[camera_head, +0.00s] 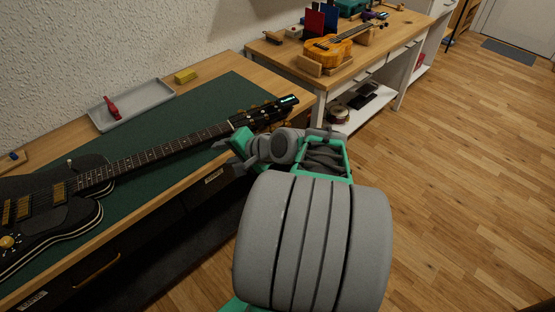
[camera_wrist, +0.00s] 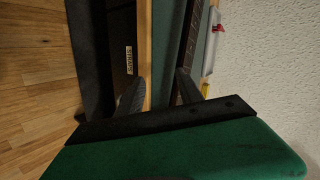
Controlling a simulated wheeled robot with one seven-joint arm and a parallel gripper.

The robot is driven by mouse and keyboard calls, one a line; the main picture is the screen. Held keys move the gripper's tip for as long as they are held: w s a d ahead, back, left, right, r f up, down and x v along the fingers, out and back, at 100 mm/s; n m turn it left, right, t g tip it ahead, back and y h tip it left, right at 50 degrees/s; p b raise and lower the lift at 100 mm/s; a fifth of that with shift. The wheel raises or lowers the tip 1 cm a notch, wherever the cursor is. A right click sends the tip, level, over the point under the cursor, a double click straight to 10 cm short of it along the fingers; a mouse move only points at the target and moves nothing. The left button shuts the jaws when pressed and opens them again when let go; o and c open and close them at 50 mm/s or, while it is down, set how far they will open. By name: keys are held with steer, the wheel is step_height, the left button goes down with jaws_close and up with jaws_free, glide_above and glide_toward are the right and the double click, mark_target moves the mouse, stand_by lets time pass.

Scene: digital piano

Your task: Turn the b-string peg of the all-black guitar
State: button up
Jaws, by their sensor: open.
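The all-black guitar (camera_head: 60,200) lies on its back on a green mat, its neck running up to the right. Its headstock (camera_head: 268,112) carries several small gold pegs along its edges. Which one is the b-string peg I cannot tell at this size. My gripper (camera_head: 226,154) is by the near side of the neck, just short of the headstock, and my wrist partly covers the near-side pegs. In the wrist view my gripper (camera_wrist: 158,88) is open with nothing between its fingers. The guitar's neck (camera_wrist: 192,35) shows beyond the right finger there; no peg is visible.
A grey tray (camera_head: 152,97) with a red tool (camera_head: 112,108) and a yellow block (camera_head: 186,76) lie behind the guitar. A second bench holds an orange ukulele-like instrument (camera_head: 335,47) in wooden supports. The bench front has labelled drawers (camera_wrist: 129,60). The wooden floor (camera_head: 450,150) at right is clear.

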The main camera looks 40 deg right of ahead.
mark_target(272, 129)
steer(key=s+d+f+m+t+h+b, duration=0.2)
steer(key=s+d+m+t+h+b, duration=0.15)
steer(key=d+m, duration=0.4)
steer(key=s+d+f+m+t+h+b, duration=0.35)
steer(key=d+m+b, duration=0.2)
steer(key=d, duration=0.35)
steer(key=r+x, duration=0.1)
steer(key=x, duration=0.6)
steer(key=shift+a+y, duration=0.25)
steer(key=shift+y, duration=0.15)
steer(key=shift+w, duration=0.1)
jaws_close()
